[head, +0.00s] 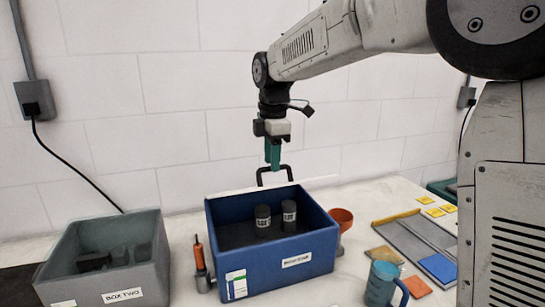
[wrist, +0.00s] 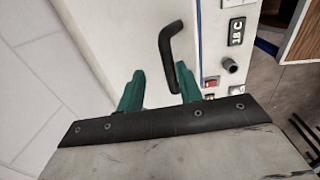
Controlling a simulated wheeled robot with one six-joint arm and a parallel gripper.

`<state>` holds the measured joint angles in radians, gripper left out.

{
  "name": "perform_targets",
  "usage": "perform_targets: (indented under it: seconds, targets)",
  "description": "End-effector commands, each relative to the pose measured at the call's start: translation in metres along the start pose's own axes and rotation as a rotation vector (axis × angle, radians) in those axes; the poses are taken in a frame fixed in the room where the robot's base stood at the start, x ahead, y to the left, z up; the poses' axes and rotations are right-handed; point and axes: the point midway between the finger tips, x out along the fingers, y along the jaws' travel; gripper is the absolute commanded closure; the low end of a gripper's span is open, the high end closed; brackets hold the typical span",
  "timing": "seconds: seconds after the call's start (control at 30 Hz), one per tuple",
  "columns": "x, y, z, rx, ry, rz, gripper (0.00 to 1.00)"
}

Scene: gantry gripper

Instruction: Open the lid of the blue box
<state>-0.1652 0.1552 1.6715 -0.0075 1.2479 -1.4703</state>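The blue box (head: 310,245) stands on the pale counter in the head view. Its top is uncovered, and two dark labelled canisters (head: 263,216) stand inside. My gripper (head: 272,160) points down just above the handle. In the wrist view its green fingers (wrist: 159,85) are apart, with the handle's lower end close to the right finger. I cannot tell whether they touch.
A grey box (head: 135,281) labelled BOX TWO stands left of the blue box. An orange-handled tool (head: 199,257) stands between them. An orange cup (head: 341,217), a blue mug (head: 381,283) and a grey tray (head: 415,240) are to the right. A white wall stands behind.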

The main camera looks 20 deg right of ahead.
Motion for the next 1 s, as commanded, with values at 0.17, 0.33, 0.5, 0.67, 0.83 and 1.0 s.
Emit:
perform_targets:
  seconds: [0.17,0.33,0.5,0.67,0.83,1.0]
  targets:
    - [-0.008,0.004,0.0,0.0,0.0,0.001,0.66]
    - [-0.02,0.008,0.0,0.0,0.0,0.001,0.66]
    - [-0.031,0.012,0.0,0.0,0.0,0.001,0.66]
    - [-0.041,0.017,0.0,0.0,0.0,0.001,0.66]
    - [-0.052,0.021,0.0,0.0,0.0,0.001,0.66]
    - [-0.064,0.025,0.0,0.0,0.0,0.001,0.66]
